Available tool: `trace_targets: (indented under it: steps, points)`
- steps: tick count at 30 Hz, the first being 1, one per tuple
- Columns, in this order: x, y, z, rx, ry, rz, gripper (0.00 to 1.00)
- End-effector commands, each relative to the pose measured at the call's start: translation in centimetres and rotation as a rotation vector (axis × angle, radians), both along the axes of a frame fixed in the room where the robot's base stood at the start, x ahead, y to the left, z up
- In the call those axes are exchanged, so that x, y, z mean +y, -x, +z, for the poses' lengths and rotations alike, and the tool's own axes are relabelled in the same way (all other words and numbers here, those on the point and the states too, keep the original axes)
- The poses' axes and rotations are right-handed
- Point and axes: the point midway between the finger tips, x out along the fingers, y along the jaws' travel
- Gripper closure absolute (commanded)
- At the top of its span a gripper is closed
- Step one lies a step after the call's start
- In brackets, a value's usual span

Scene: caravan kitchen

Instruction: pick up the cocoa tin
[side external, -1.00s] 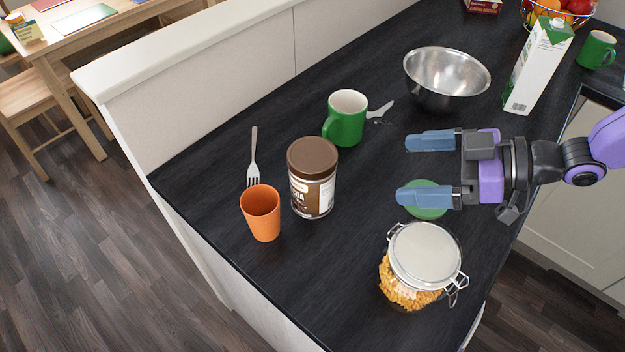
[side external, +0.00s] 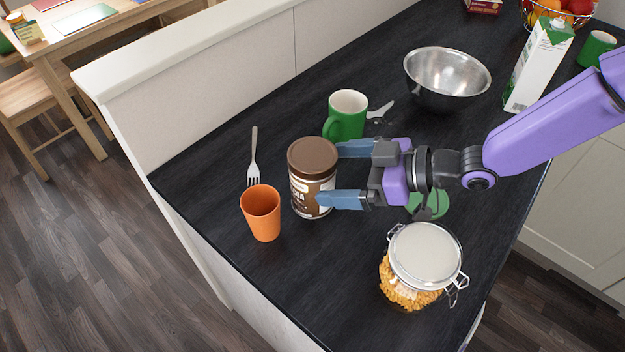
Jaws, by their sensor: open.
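The cocoa tin (side external: 312,180), brown with a brown lid and a pale label, stands upright on the dark counter in the side external view. My gripper (side external: 338,174) is open at the tin's right side, its blue fingers pointing left. The near finger overlaps the tin's lower right in the picture, and the far finger's tip is at its upper right edge. I cannot tell whether either finger touches the tin.
An orange cup (side external: 261,214) stands close to the tin's left, with a fork (side external: 253,160) behind it. A green mug (side external: 346,117) is just behind the far finger. A glass jar (side external: 420,268), a green round item (side external: 430,205), a steel bowl (side external: 447,78) and a carton (side external: 538,68) stand nearby.

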Motion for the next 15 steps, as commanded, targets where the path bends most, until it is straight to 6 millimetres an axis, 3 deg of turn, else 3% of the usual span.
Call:
trace_targets:
  steps: [15]
  points:
    - [4.2,-2.0,-1.6,0.001,0.002,0.000,0.00]
